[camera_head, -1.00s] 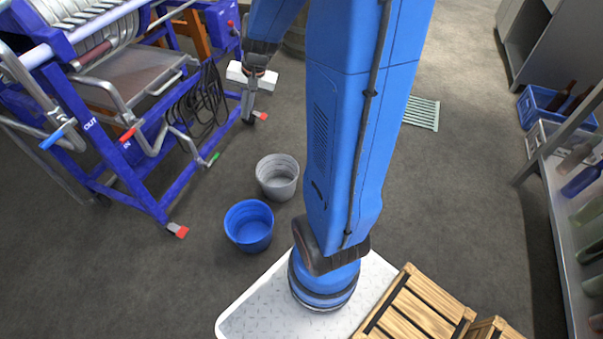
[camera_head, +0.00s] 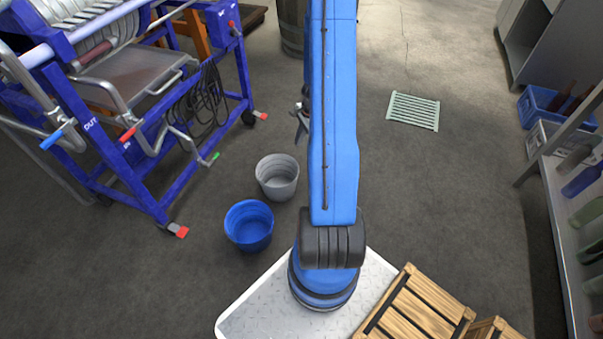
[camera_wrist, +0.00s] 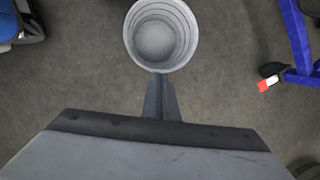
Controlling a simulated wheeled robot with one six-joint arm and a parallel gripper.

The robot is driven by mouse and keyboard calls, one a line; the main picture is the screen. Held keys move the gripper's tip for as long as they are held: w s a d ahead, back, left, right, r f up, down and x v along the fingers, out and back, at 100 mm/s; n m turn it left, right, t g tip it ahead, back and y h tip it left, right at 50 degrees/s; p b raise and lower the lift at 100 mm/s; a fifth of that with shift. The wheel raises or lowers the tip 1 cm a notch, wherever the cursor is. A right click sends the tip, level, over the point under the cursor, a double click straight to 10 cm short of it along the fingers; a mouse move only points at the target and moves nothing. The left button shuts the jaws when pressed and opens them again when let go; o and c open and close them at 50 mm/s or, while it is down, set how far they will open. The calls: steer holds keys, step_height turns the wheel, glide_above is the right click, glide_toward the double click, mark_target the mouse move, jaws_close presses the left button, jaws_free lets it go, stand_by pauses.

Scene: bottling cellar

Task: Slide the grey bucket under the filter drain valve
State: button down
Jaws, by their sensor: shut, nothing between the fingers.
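The grey bucket (camera_head: 277,178) stands upright on the floor, just behind the blue bucket (camera_head: 249,226) in the head view. In the wrist view I look down into the grey bucket (camera_wrist: 160,38), and it looks empty. My gripper (camera_wrist: 161,76) is shut and empty, its tips overlapping the bucket's near rim in the picture; I cannot tell whether they touch. In the head view my gripper (camera_head: 300,138) shows partly behind my arm, beyond the bucket and to its right. The blue-framed filter (camera_head: 150,190) stands left, with a green-handled valve (camera_head: 214,157) low on its near side.
The filter's red-tipped feet (camera_head: 179,231) and hanging black cable (camera_head: 205,100) are left of the buckets. A floor grate (camera_head: 414,110) lies right of my arm. Wooden crates (camera_head: 420,305) are at front right, and a bottle shelf (camera_head: 560,190) is at far right. Open floor lies between.

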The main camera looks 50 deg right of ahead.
steer(key=s+d+f+m, duration=0.2)
steer(key=s+f, duration=0.1)
steer(key=f, duration=0.3)
steer(key=s+d+f+m, duration=0.2)
steer(key=s+d+f, duration=0.1)
steer(key=f, duration=0.3)
steer(key=w+a+f, duration=0.4)
steer(key=a+f, duration=0.1)
steer(key=f, duration=0.4)
steer(key=shift+f+g, duration=0.15)
steer(key=shift+g, duration=0.15)
steer(key=shift+w+a, duration=0.15)
steer(key=shift+a, duration=0.05)
steer(key=w+a, duration=0.9)
steer(key=a, duration=0.3)
steer(key=w+a, duration=1)
steer(key=a, duration=0.3)
steer(key=shift+a, duration=0.15)
